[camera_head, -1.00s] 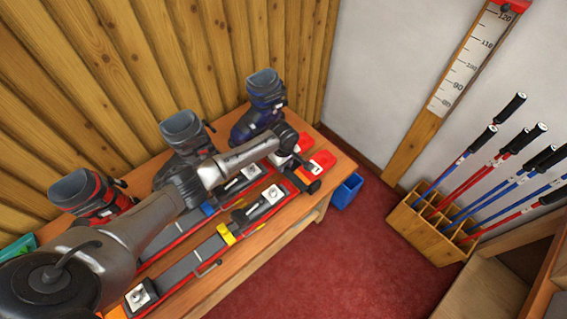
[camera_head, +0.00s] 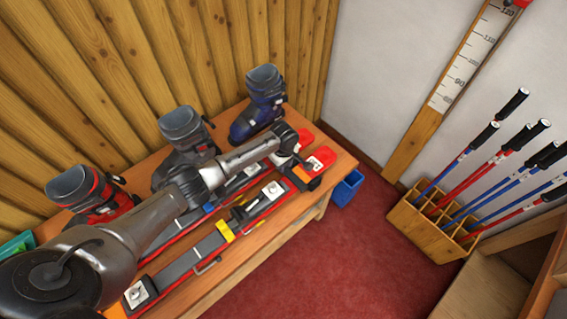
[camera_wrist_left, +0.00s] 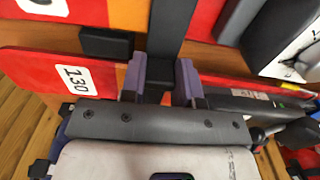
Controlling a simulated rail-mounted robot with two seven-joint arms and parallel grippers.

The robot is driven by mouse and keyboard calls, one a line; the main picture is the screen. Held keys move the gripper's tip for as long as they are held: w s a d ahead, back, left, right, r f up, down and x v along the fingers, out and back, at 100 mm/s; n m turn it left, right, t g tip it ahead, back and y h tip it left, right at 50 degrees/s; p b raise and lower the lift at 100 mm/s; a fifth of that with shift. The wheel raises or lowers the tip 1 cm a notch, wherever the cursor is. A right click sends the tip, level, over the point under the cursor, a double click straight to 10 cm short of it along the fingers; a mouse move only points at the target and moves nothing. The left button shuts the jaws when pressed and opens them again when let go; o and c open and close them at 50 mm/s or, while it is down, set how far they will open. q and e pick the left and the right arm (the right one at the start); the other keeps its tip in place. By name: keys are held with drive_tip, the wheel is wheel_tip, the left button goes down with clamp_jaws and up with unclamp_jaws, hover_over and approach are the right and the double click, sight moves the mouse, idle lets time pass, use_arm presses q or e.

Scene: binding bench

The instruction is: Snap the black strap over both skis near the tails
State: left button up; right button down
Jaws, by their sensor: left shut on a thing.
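Two red skis lie side by side on the wooden bench: the near ski (camera_head: 176,275) with a yellow brake piece and the far ski (camera_head: 160,240) with a blue one. Their red ends with white labels are at the right of the bench. My left gripper (camera_head: 304,170) is low over that end, beside the bindings. In the left wrist view its purple-grey fingers (camera_wrist_left: 162,82) are shut on the black strap (camera_wrist_left: 172,28), which runs up between them across the gap between the skis. The strap's lower part is hidden by the gripper. My right gripper is out of view.
Ski boots in red (camera_head: 84,192), grey (camera_head: 187,135) and blue (camera_head: 262,100) stand along the back of the bench by the plank wall. A blue bin (camera_head: 347,188) is beyond the bench's right end. A wooden rack (camera_head: 428,228) holds several poles.

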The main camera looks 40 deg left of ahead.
use_arm(q)
drive_tip(key=shift+f, duration=0.2)
drive_tip(key=o, duration=0.8)
drive_tip(key=shift+c, duration=0.2)
drive_tip(key=o, duration=0.8)
drive_tip(key=shift+r, duration=0.1)
drive_tip(key=shift+r+p, duration=1.25)
drive_tip(key=shift+p, duration=0.35)
drive_tip(key=shift+r+p, duration=1.75)
drive_tip(key=shift+p, duration=0.4)
drive_tip(key=shift+r+p, duration=1.95)
drive_tip(key=shift+p, duration=0.35)
